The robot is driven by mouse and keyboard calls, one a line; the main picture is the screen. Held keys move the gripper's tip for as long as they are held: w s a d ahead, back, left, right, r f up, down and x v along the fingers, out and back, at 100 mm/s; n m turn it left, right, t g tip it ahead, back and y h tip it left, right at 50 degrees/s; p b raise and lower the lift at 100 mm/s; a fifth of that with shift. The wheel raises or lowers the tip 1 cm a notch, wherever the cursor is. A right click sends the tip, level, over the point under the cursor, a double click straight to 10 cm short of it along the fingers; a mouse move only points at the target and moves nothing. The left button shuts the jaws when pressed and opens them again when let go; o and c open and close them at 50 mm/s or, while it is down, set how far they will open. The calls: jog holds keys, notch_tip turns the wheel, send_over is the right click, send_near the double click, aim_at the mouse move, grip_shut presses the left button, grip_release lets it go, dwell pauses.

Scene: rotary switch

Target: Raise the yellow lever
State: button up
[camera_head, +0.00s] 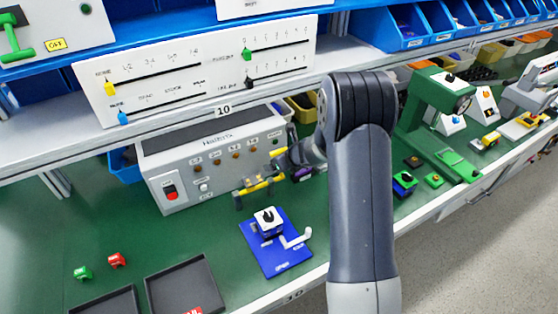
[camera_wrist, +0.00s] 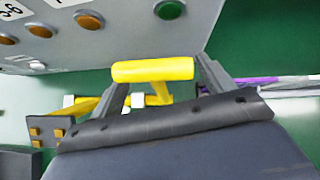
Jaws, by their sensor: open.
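The yellow lever (camera_wrist: 153,70) shows in the wrist view as a thick crossbar with a narrower yellow stem below it. In the head view its yellow end (camera_head: 278,153) sits just in front of the grey control box, above a yellow base piece (camera_head: 260,186). My gripper (camera_wrist: 162,92) is open, with one grey finger on each side of the lever's stem, close behind the crossbar. I cannot tell whether the fingers touch it. In the head view my gripper (camera_head: 288,160) is beside the lever, partly hidden by my arm.
The grey control box (camera_head: 215,185) with several knobs stands directly behind the lever. A blue plate with a rotary switch (camera_head: 268,222) lies in front. A green machine (camera_head: 430,105) stands to the right. A shelf with a slider panel (camera_head: 200,65) overhangs the bench.

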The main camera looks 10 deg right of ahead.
jog(key=v, duration=0.9)
jog(key=shift+s+r, duration=0.25)
jog(key=shift+r, duration=0.05)
jog(key=shift+d, duration=0.1)
jog(key=x, duration=1.1)
jog(key=shift+s+d, duration=0.1)
jog(key=shift+s, duration=0.05)
jog(key=v, duration=1.1)
jog(key=x, duration=1)
jog(key=shift+w+f, duration=0.2)
jog(key=shift+w, duration=0.05)
jog(key=s+b, duration=0.1)
jog(key=b, duration=0.2)
jog(key=s+f+t+b, duration=0.1)
jog(key=s+b, duration=0.1)
jog(key=b, duration=0.2)
jog(key=s+d+t+y+b, duration=0.1)
jog(key=b, duration=0.2)
jog(key=shift+s+d+f, duration=0.1)
jog(key=shift+s+f, duration=0.05)
jog(key=shift+s, duration=0.05)
